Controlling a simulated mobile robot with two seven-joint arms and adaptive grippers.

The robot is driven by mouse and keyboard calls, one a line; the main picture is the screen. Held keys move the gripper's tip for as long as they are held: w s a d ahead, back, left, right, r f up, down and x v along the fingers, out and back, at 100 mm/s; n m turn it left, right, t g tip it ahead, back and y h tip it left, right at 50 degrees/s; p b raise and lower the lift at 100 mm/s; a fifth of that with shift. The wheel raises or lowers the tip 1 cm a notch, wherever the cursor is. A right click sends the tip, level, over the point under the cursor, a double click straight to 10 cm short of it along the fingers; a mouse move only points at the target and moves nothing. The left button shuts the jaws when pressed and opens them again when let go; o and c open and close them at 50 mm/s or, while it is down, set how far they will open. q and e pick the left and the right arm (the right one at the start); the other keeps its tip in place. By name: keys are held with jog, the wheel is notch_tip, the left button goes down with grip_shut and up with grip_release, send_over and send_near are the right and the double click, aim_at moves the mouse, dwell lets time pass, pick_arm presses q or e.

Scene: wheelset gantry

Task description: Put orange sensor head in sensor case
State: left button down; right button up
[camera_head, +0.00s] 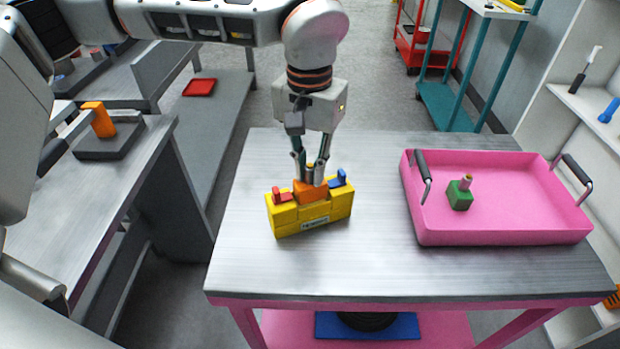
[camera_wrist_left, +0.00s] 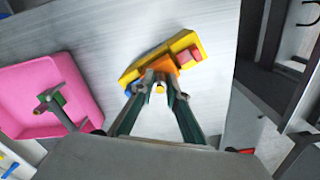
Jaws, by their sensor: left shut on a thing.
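The yellow sensor case (camera_head: 285,219) stands on the metal table top, with a label on its front. A red piece (camera_head: 281,196) sits at its left end and a blue piece (camera_head: 338,180) at its right end. The orange sensor head (camera_head: 311,192) is at the middle of the case, between them. My left gripper (camera_head: 311,180) points down from above and is shut on the orange head. In the left wrist view the gripper (camera_wrist_left: 160,80) reaches the orange head (camera_wrist_left: 164,68) at the yellow case (camera_wrist_left: 186,42). The head's lower part is hidden. My right gripper is not in view.
A pink tray (camera_head: 500,225) with dark handles stands on the right of the table (camera_head: 330,270), holding a green block (camera_head: 460,195). Shelves (camera_head: 580,110) stand at the far right. A grey bench (camera_head: 70,190) with another orange object (camera_head: 98,119) is at the left.

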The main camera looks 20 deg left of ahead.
aim_at(310, 181)
pick_arm(q)
jog(key=shift+f, duration=1.45)
jog(key=shift+f, duration=0.15)
jog(key=c, duration=2)
grip_release()
notch_tip(310, 181, up, 12)
jog(key=shift+r+p, duration=0.2)
jog(key=shift+p, duration=0.25)
